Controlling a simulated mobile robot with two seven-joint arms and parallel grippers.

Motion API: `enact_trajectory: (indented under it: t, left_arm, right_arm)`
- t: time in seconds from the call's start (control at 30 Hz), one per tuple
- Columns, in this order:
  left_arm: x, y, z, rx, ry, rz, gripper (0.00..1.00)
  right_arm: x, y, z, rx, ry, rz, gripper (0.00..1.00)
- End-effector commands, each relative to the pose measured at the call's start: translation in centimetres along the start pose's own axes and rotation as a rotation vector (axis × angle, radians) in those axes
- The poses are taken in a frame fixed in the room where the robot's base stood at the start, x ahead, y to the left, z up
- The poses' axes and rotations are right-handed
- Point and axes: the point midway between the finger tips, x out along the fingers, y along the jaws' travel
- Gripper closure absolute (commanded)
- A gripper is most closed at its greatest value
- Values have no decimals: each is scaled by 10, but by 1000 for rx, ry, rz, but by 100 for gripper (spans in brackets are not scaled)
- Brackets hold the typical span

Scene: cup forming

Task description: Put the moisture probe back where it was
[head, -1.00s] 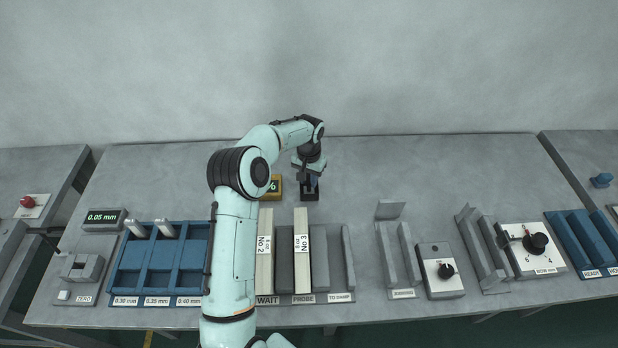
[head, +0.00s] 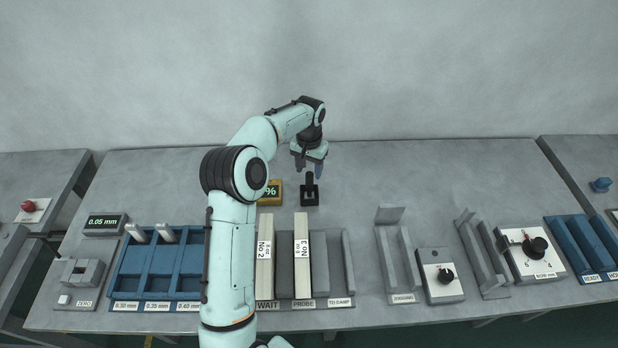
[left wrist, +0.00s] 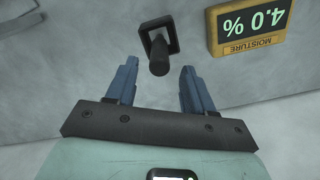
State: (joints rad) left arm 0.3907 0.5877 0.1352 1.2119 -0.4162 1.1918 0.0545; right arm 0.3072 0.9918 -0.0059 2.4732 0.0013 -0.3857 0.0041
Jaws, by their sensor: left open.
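The moisture probe (head: 309,183) is a small black handled piece standing upright in its dark square holder (head: 309,199), behind the strip rack. The probe also shows in the left wrist view (left wrist: 159,55), ahead of the fingers, with the holder frame (left wrist: 158,34) around its base. My left gripper (head: 309,172) is open, just behind and above the probe, with blue fingers apart and nothing between them. In the left wrist view, a gap shows between the fingertips (left wrist: 159,72) and the probe. My right gripper is not in view.
The yellow moisture display (left wrist: 250,22) beside the holder reads 4.0 %. In front, a rack with WAIT, PROBE and TO DAMP slots holds strips No 2 (head: 265,265) and No 3 (head: 302,265). My left arm covers part of the blue tray (head: 150,265). The table behind the holder is clear.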

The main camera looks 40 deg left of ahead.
Motion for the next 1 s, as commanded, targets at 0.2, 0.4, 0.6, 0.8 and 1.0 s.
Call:
enact_trajectory:
  t: [0.2, 0.4, 0.6, 0.8, 1.0]
  left_arm:
    - [-37, 0, -2, 0, 4, 0, 48]
    - [-46, 0, 0, 0, 1, 0, 48]
    - [-45, 0, 0, 0, 0, 0, 48]
    - [-45, 0, 0, 0, 0, 0, 48]
    - [-45, 0, 0, 0, 0, 0, 48]
  right_arm:
    - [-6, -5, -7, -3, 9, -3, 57]
    - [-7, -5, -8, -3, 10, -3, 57]
    - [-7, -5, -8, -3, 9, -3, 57]
    - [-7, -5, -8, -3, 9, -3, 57]
    - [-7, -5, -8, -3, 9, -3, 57]
